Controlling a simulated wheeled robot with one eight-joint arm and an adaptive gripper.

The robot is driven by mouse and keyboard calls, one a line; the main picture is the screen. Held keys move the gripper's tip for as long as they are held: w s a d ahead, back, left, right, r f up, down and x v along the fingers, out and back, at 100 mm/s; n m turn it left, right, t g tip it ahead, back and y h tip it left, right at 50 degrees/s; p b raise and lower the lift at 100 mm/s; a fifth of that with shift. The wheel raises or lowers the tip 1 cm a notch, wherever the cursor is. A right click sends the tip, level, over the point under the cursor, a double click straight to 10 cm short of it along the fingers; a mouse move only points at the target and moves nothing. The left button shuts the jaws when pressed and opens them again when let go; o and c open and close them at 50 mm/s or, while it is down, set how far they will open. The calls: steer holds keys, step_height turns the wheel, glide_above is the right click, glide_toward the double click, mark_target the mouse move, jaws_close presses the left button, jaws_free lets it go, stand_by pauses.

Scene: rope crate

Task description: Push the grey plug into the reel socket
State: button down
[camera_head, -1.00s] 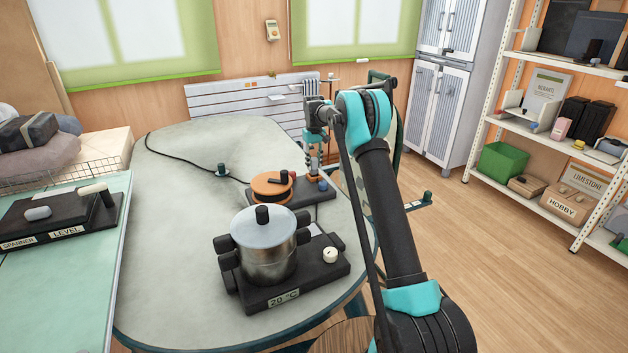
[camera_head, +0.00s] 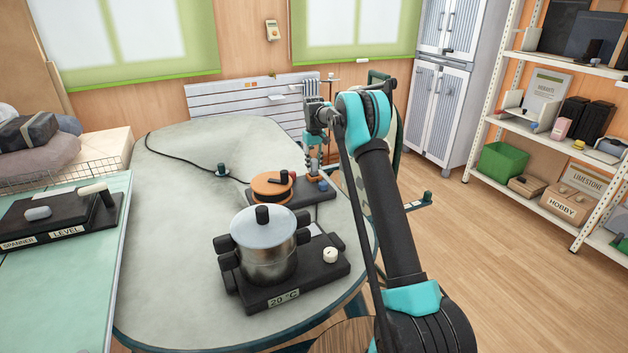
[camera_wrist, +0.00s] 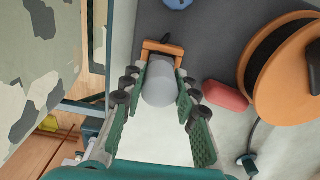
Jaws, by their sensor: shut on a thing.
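The grey plug (camera_wrist: 159,84) is a pale grey cylinder between my fingers in the wrist view. My gripper (camera_wrist: 158,98) is shut on it, with a green-padded finger on each side. The plug's far end is at the orange socket bracket (camera_wrist: 152,47) on the dark base; I cannot tell how deep it sits. The orange reel (camera_wrist: 267,68) stands to the right of the plug; it also shows in the head view (camera_head: 268,191). In the head view my gripper (camera_head: 315,168) is low over the right part of the reel's base, and the plug is hard to make out.
A red block (camera_wrist: 226,96) lies between plug and reel. A blue knob (camera_head: 323,185) is on the reel base. A metal pot (camera_head: 268,260) on a black base stands nearer. A black cable (camera_head: 185,158) crosses the table (camera_head: 170,260), whose left part is clear.

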mark_target(314, 160)
steer(key=shift+f, duration=1)
stand_by(0.8)
steer(key=c, duration=1.1)
jaws_free()
steer(key=shift+o, duration=0.2)
steer(key=shift+r, duration=0.15)
step_height(314, 160, up, 12)
steer(key=shift+f, duration=0.15)
